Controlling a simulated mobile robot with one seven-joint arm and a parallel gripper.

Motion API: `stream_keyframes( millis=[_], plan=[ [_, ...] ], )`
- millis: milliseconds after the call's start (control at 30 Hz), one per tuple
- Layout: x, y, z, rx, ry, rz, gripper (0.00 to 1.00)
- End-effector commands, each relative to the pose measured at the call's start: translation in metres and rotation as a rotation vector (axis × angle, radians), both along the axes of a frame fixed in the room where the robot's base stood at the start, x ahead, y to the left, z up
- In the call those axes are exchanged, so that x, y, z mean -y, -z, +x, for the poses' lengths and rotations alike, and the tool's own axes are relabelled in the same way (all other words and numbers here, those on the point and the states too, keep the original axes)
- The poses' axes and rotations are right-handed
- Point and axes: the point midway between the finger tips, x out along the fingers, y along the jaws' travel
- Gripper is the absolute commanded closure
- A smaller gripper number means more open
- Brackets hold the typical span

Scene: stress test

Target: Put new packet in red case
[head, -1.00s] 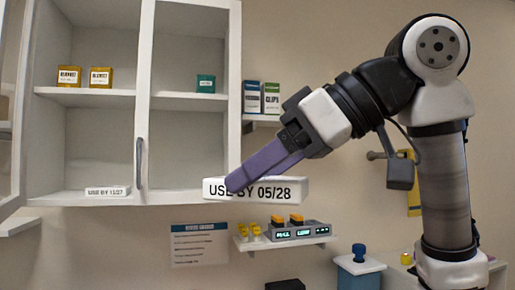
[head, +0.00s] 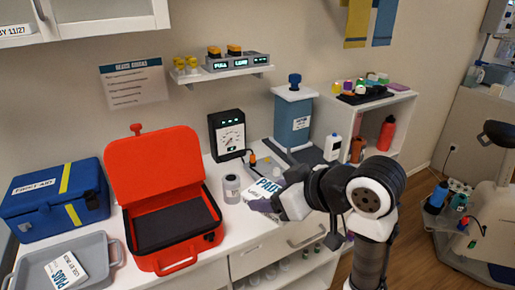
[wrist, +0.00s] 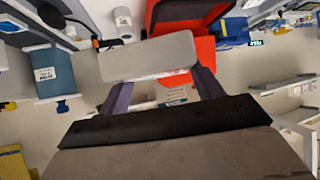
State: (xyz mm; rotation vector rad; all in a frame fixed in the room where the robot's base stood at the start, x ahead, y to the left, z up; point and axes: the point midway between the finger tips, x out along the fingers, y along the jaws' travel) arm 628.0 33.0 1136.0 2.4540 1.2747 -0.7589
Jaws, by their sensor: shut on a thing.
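The red case (head: 122,176) stands open on the white counter, lid raised at the back, with a dark, empty-looking insert (head: 172,226) in its base. My gripper (head: 265,204) is shut on a white packet (head: 264,188) marked "PADS", to the right of the case and above the counter. In the wrist view the held packet (wrist: 148,57) lies across my two purple fingers (wrist: 160,84), its pale blank face showing; part of the red case (wrist: 203,62) shows beyond it. Another white packet (head: 66,272) marked "PADS" lies in the grey tray (head: 113,252).
A blue first-aid case (head: 50,204) stands left of the red case, behind the tray. A small jar (head: 231,189) stands between the case and my gripper. A black gauge box (head: 227,136) and a blue bin (head: 292,120) stand behind.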

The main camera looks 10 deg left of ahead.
Motion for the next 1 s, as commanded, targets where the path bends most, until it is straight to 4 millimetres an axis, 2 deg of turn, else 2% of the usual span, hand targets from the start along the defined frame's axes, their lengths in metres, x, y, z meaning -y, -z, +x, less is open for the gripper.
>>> stream_keyframes(
  millis=[33, 267, 467, 700, 900, 1000],
  plan=[
    [0.005, 0.02, 0.004, -0.01, 0.031, 0.008, 0.66],
    [0.026, 0.101, 0.026, -0.011, 0.167, 0.008, 0.66],
    [0.045, 0.181, 0.047, -0.015, 0.299, 0.007, 0.66],
    [0.077, 0.3, 0.079, -0.014, 0.498, 0.001, 0.66],
    [0.096, 0.371, 0.099, -0.008, 0.621, -0.002, 0.66],
    [0.103, 0.393, 0.107, -0.003, 0.661, -0.003, 0.66]
  ],
)
